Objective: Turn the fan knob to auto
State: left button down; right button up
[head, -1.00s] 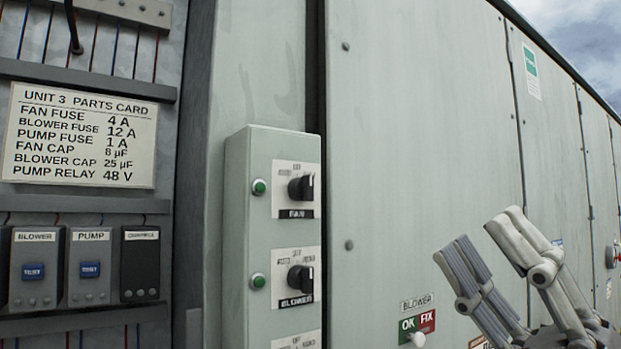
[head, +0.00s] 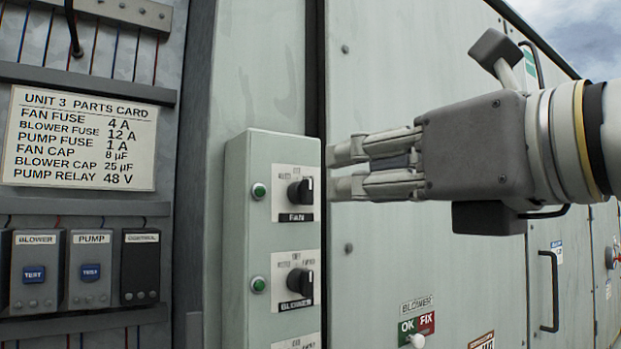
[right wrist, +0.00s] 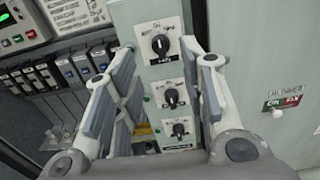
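The fan knob (head: 300,191) is a black knob on a white plate marked FAN, at the top of the pale green control box (head: 240,250). The small position words are blurred; a white mark shows on the knob's right side, but I cannot tell its exact setting. In the right wrist view the fan knob (right wrist: 160,45) lies ahead, between the fingertips. My right gripper (head: 337,169) is open and empty, just right of the knob and apart from it; its spread fingers also show in the right wrist view (right wrist: 157,62). My left gripper is not in view.
The blower knob (head: 300,281) sits directly below, with another plate under it. Green lamps (head: 258,191) are left of the knobs. The parts card (head: 80,138) and relay modules (head: 90,269) are farther left. A blower OK/FIX switch (head: 417,338) is at lower right.

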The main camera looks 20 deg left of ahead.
aim_at(311, 183)
jog(key=p+x, duration=0.4)
jog(key=x, duration=0.5)
jog(key=shift+w+a+f+p, duration=0.1)
jog(key=shift+w+a+p, duration=0.25)
jog(key=shift+a, duration=0.1)
